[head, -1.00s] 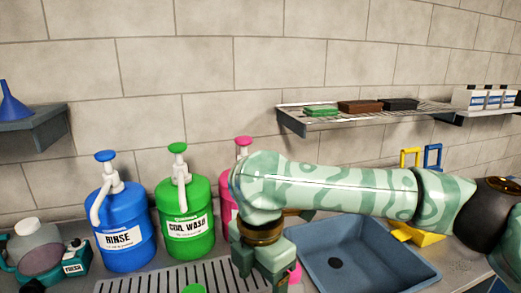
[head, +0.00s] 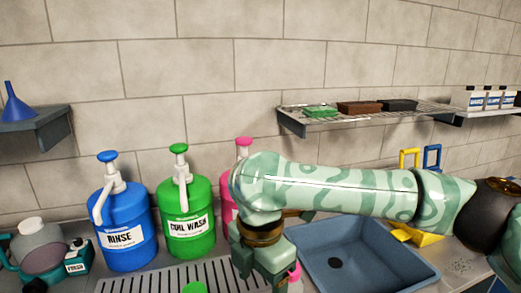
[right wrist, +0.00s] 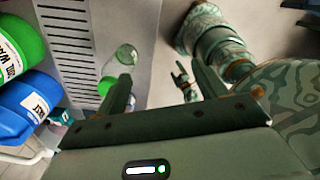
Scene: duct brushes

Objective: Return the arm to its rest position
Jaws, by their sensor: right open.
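My right arm comes in from the right in the head view and bends down at its elbow. Its gripper (head: 272,284) is at the bottom edge, beside the slotted drain grate, with its fingertips cut off. In the right wrist view my right gripper (right wrist: 160,78) has its two fingers spread apart with nothing between them. My left arm is not in the head view.
A blue rinse jug (head: 125,228), a green coil wash jug (head: 186,222) and a partly hidden pink jug (head: 229,195) stand left of my arm. A blue sink (head: 405,265) lies right. A wire shelf (head: 360,121) hangs above. A clear vessel (right wrist: 126,56) is near one finger.

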